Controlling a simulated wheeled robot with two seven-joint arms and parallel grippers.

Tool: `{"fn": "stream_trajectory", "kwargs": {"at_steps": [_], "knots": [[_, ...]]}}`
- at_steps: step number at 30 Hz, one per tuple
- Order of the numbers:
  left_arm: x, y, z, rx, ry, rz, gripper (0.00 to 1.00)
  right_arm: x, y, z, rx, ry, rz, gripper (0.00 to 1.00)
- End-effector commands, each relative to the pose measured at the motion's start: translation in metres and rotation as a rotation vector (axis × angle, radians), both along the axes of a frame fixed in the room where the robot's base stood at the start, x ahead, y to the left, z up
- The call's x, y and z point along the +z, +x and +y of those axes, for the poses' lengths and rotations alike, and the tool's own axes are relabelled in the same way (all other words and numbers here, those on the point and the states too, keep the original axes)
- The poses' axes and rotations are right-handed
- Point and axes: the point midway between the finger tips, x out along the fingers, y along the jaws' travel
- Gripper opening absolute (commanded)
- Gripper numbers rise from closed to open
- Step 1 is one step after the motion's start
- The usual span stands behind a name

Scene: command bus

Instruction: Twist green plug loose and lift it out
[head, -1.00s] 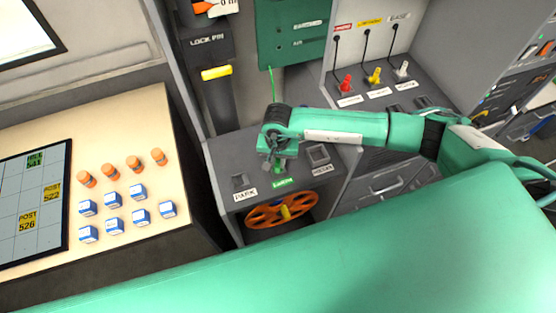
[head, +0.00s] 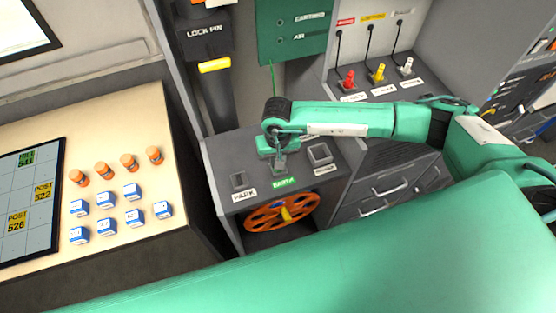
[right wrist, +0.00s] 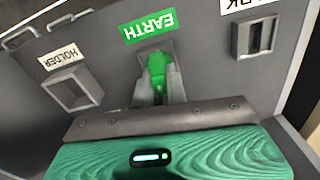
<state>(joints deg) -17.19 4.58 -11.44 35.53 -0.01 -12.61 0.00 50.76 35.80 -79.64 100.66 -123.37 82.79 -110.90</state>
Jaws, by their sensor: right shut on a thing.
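The green plug (right wrist: 157,70) sits at the EARTH socket (right wrist: 168,47), just below the green EARTH label (right wrist: 150,25) in the right wrist view. My right gripper (right wrist: 160,82) is shut on the plug, with a grey finger on each side. The plug's lower end is hidden, so I cannot tell how far it is seated. In the head view my right gripper (head: 279,168) reaches down onto the grey console (head: 262,210) behind the EARTH label (head: 284,183). My left gripper is not in view.
The HOLDER socket (right wrist: 72,90) and PARK socket (right wrist: 262,36) flank the plug. An orange handwheel (head: 262,219) is below the console's front. A thin green cable (head: 273,78) hangs from the green panel (head: 290,35). Red, yellow and white plugs (head: 377,72) stand at the back right.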

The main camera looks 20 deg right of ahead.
Motion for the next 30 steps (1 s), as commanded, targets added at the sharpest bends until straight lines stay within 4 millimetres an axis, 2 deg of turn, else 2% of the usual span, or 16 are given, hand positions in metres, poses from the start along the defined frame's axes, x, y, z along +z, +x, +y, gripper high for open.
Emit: {"fn": "stream_trajectory", "kwargs": {"at_steps": [8,21,30], "knots": [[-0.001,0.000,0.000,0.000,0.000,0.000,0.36,0.000,0.000,0.000,0.005,0.000,0.000,0.00],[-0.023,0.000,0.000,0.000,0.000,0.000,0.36,-0.002,0.000,0.001,0.145,0.000,-0.001,0.00],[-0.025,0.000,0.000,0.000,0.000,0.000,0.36,0.000,0.000,0.001,0.175,0.000,0.000,0.00]]}}
